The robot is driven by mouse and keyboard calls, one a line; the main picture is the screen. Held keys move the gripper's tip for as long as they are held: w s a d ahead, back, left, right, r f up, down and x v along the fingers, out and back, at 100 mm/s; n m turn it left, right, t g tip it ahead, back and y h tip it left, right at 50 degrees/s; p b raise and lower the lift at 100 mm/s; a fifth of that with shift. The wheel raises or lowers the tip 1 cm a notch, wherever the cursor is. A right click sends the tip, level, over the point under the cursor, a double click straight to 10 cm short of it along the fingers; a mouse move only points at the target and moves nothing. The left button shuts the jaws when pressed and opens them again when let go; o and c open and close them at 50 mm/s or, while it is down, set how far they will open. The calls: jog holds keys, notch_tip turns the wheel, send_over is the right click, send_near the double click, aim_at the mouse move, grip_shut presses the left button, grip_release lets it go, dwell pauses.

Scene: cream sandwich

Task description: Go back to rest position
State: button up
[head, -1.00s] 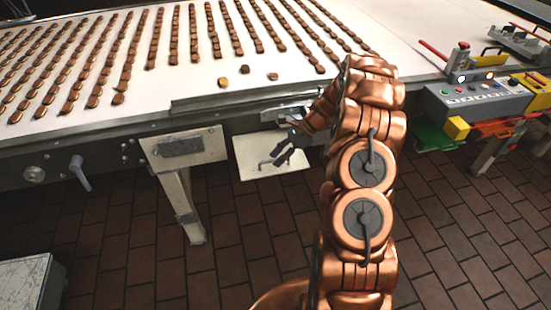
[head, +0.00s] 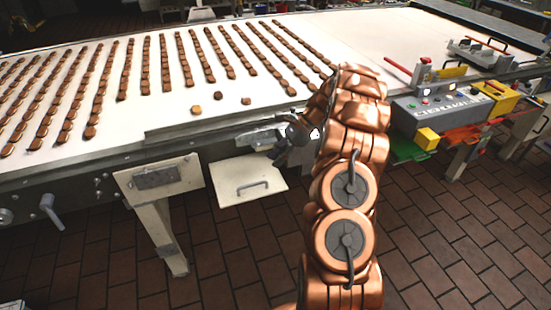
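My copper-coloured arm rises through the right-middle of the head view and bends toward the conveyor's front edge. My gripper (head: 274,152) is a small dark shape at the arm's far end, in front of the conveyor frame. Long rows of brown cream sandwiches (head: 127,70) lie on the white conveyor belt (head: 290,105). Three loose sandwiches, one of them at the left (head: 196,109), lie near the belt's front edge.
A cream panel with a handle (head: 225,185) hangs below the frame, beside a support leg (head: 165,230). A grey control box with buttons (head: 440,112) and a yellow block (head: 427,139) stand right of my arm. The brown tiled floor (head: 440,240) in front is clear.

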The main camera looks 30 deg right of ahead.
dwell(0.3)
jog(key=s+a+r+n+g+h, duration=0.2)
jog(key=s+a+r+n, duration=0.35)
jog(key=a, duration=0.45)
jog(key=s+a+r+n+g+h, duration=0.1)
jog(key=s+a+r+n, duration=0.45)
jog(key=a, duration=0.35)
jog(key=s+a+n+h, duration=0.1)
jog(key=s+n+h, duration=0.1)
jog(key=s, duration=0.6)
jog(key=s+a+r+n+h, duration=0.1)
jog(key=s+n, duration=0.3)
jog(key=s, duration=0.4)
jog(key=s+a+n+h, duration=0.2)
jog(key=s+n, duration=0.2)
jog(key=s, duration=0.5)
jog(key=shift+r+h, duration=0.2)
jog(key=shift+h, duration=0.2)
